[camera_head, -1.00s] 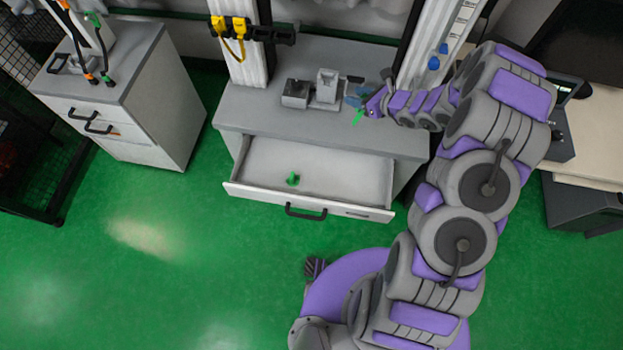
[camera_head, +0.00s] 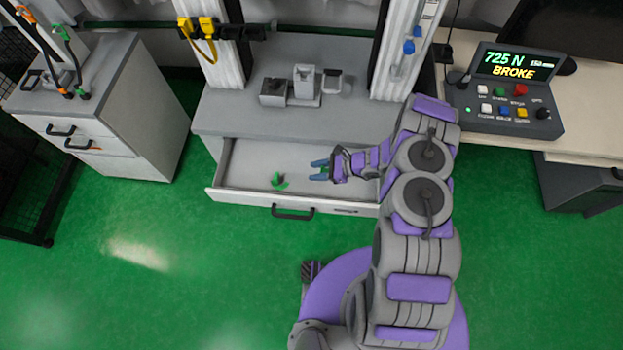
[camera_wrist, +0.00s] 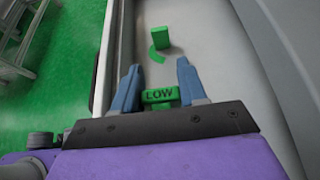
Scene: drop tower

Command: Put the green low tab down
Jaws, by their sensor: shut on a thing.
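My gripper (camera_head: 319,170) is over the open drawer (camera_head: 235,199), to the right of a loose green piece (camera_head: 278,181) on the drawer floor. In the wrist view, the blue fingers of my gripper (camera_wrist: 160,85) are shut on the green low tab (camera_wrist: 160,96), with "LOW" facing the camera. The loose green piece also shows in the wrist view (camera_wrist: 161,38), beyond the fingertips, with a flat part and a curved part. I cannot tell exactly how high the held tab is above the drawer floor.
Grey fixture blocks (camera_head: 304,82) stand on the counter behind the drawer. A console (camera_head: 505,95) at the right reads "725 N BROKE". A white cabinet (camera_head: 100,120) stands at the left. The drawer floor between my gripper and the loose piece looks clear.

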